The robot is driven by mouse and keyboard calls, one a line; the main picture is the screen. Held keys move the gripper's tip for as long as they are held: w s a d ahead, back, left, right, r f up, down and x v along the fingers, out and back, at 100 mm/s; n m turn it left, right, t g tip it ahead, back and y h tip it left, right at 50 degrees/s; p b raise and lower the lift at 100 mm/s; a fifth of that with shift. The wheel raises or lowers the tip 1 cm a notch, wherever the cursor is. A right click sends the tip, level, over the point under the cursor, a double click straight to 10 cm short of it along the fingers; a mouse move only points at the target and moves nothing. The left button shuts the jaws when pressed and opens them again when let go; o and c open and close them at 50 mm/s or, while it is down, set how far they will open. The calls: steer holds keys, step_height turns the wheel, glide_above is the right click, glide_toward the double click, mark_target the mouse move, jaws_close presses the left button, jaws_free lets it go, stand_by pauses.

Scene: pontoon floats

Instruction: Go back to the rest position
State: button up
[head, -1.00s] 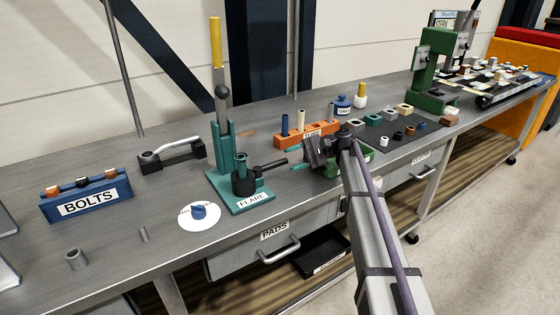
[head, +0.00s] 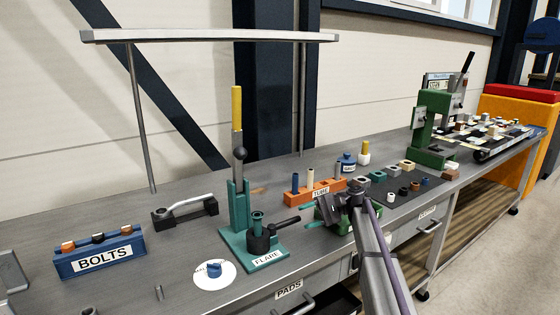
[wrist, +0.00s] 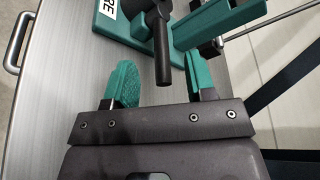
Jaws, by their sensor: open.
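My gripper (head: 311,215) is above the bench, between the flare tool and the orange tube rack. In the wrist view, its two teal finger pads (wrist: 160,82) stand apart with nothing held between them. The teal flare tool (head: 238,215) has a tall lever with a yellow grip and a black side handle. In the wrist view, that black handle (wrist: 160,40) shows beyond the gap between the pads, apart from them as far as I can tell. My arm reaches in from the lower right in the head view.
The orange tube rack (head: 313,193) and a green tray (head: 335,222) are close to my gripper. A blue bolts rack (head: 100,252), a white disc with a blue knob (head: 214,269) and a clamp (head: 185,209) lie left. A green press (head: 433,130) stands right.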

steer(key=shift+t+h, duration=0.3)
steer(key=shift+h, duration=0.6)
steer(key=s, duration=0.1)
steer(key=s+a+p, duration=0.1)
steer(key=s, duration=0.1)
steer(key=s+a, duration=0.1)
steer(key=s, duration=0.1)
steer(key=shift+f, duration=0.35)
steer(key=s+d+f+n+t+h+p, duration=0.1)
steer(key=s+d+h+p, duration=0.1)
steer(key=s, duration=0.7)
steer(key=s+d+f+n+t+h+p, duration=0.1)
steer(key=s+d+h+p, duration=0.2)
steer(key=s+h, duration=0.4)
steer(key=s+d+f+n+t+h+p, duration=0.1)
steer(key=s+d+h+p, duration=0.2)
steer(key=s, duration=0.8)
steer(key=shift+s+d+f+n+h, duration=0.2)
steer(key=shift+d+f+n+h, duration=0.15)
steer(key=shift+h, duration=0.35)
